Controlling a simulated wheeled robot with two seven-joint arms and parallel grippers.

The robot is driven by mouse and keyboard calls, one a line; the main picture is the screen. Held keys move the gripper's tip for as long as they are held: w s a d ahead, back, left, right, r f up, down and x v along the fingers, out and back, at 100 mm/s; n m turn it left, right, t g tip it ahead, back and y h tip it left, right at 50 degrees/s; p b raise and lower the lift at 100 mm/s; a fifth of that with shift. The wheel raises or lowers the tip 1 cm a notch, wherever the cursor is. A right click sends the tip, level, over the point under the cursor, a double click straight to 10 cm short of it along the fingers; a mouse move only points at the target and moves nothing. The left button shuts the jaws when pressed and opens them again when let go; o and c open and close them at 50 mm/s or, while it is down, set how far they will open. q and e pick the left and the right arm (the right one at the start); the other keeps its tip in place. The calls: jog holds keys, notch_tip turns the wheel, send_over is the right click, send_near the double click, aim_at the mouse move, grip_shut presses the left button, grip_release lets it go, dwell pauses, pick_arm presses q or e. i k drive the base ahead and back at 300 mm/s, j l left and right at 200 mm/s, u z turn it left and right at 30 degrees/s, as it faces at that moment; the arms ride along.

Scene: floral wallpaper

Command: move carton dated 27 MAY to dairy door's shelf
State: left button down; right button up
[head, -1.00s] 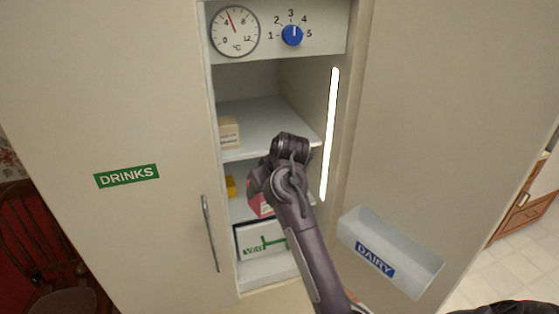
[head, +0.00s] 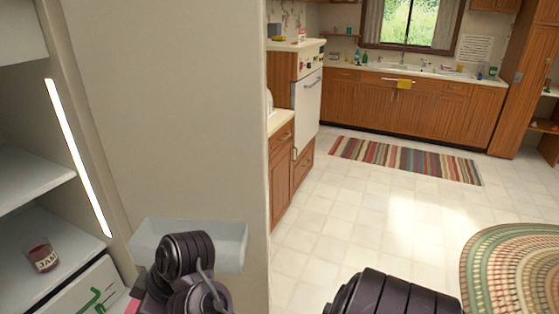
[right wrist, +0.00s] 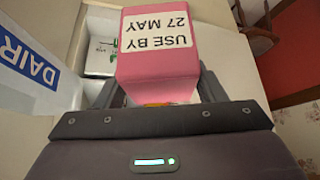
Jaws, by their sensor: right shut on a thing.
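The pink carton (right wrist: 160,60) fills the middle of the right wrist view, its white label reading USE BY 27 MAY upside down. My right gripper (right wrist: 162,88) is shut on it, one finger on each side. In the head view only a bit of pink (head: 131,306) shows beside my right wrist, which hides the rest. The dairy door's shelf (head: 222,240) is a pale bin on the inside of the open door, partly behind my wrist. Its blue DAIRY label (right wrist: 30,62) shows cut off at the left of the wrist view. My left gripper is out of view.
A red jam jar (head: 42,256) stands on a fridge shelf at the left. The upright light strip (head: 78,155) lines the fridge's inner wall. Open tiled floor (head: 345,215) lies right of the door.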

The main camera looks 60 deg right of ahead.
aim_at(218, 255)
jog(key=j+z, duration=0.1)
jog(key=z, duration=0.3)
jog(key=j+z, duration=0.1)
jog(key=z, duration=0.3)
jog(key=i+j+z, duration=0.1)
jog(key=z, duration=0.3)
jog(key=j+z, duration=0.15)
jog(key=z, duration=0.25)
jog(key=j+z, duration=0.1)
jog(key=z, duration=0.35)
